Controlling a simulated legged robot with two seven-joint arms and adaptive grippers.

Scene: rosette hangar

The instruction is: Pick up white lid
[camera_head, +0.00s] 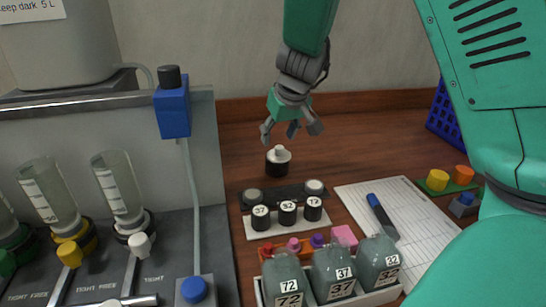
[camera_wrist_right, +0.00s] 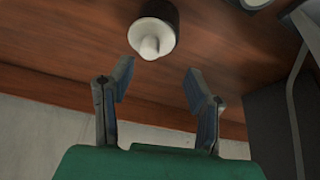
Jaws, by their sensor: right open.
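The white lid (camera_head: 278,153) has a small knob and sits on top of a short black cylinder (camera_head: 277,168) on the wooden table, behind the dark strip. In the right wrist view the white lid (camera_wrist_right: 149,40) shows at the top, beyond the fingertips and roughly between their lines. My right gripper (camera_head: 291,132) is open and empty, a little above the lid and apart from it; its spread fingers also show in the right wrist view (camera_wrist_right: 158,82). My left gripper is not in view.
A dark strip (camera_head: 284,195) and a white rack (camera_head: 246,229) of numbered black caps stand in front of the lid. Labelled bottles (camera_head: 333,268) fill a tray nearer. A grey apparatus (camera_head: 180,250) stands left.

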